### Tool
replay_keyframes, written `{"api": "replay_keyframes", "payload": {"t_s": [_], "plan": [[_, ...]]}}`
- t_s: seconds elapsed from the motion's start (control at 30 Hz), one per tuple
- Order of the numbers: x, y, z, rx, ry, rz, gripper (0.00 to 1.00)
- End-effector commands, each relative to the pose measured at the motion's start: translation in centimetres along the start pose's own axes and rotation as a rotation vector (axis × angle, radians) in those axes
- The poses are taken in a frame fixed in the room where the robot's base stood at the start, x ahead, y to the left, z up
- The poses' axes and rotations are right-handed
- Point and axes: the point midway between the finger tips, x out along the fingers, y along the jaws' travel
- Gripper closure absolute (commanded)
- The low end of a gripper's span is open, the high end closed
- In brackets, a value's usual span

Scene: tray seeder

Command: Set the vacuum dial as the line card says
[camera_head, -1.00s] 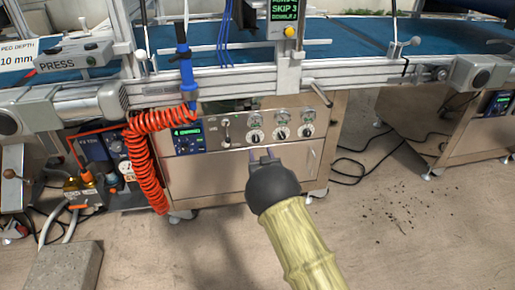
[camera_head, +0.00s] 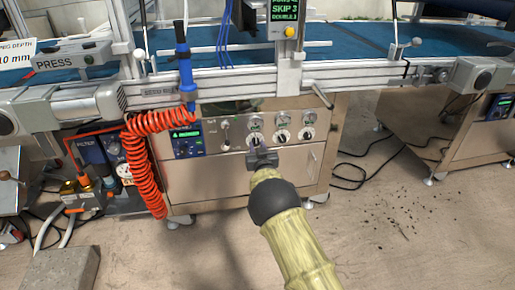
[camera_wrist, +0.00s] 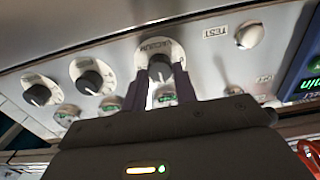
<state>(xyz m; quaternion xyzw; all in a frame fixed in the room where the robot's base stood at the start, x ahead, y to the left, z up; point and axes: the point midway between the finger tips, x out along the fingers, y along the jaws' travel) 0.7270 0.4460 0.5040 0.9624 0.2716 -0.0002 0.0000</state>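The vacuum dial (camera_wrist: 160,66), a dark knob on a white disc lettered VACUUM, is in the middle of the wrist view. In the head view it is the leftmost dial (camera_head: 255,139) of a row of three on the steel panel. My gripper (camera_wrist: 159,78) is open, with one dark finger on each side of the knob and gaps showing. In the head view my gripper (camera_head: 262,152) is just below the dial, partly covering its lower edge. I cannot make out the dial's setting. I see no readable line card.
Two similar dials (camera_wrist: 89,77) (camera_wrist: 41,91) sit beside it, and a TEST button (camera_wrist: 249,35) is on the other side. Small green readouts accompany the dials. An orange coiled hose (camera_head: 147,165) hangs left of the panel. A screen (camera_head: 284,10) above reads SKIP 3.

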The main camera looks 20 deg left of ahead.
Motion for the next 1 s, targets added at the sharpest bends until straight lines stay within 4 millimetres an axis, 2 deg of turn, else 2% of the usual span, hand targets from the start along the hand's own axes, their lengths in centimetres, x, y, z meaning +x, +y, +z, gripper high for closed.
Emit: {"api": "replay_keyframes", "payload": {"t_s": [0.03, 0.1, 0.47, 1.0], "plan": [[-0.01, 0.01, 0.0, 0.0, 0.0, 0.0, 0.83], [-0.01, 0.0, 0.0, 0.0, 0.0, 0.0, 0.95], [-0.01, 0.07, -0.11, 0.045, 0.0, 0.001, 0.94], [-0.01, 0.16, -0.13, 0.375, 0.001, 0.002, 0.94]]}}
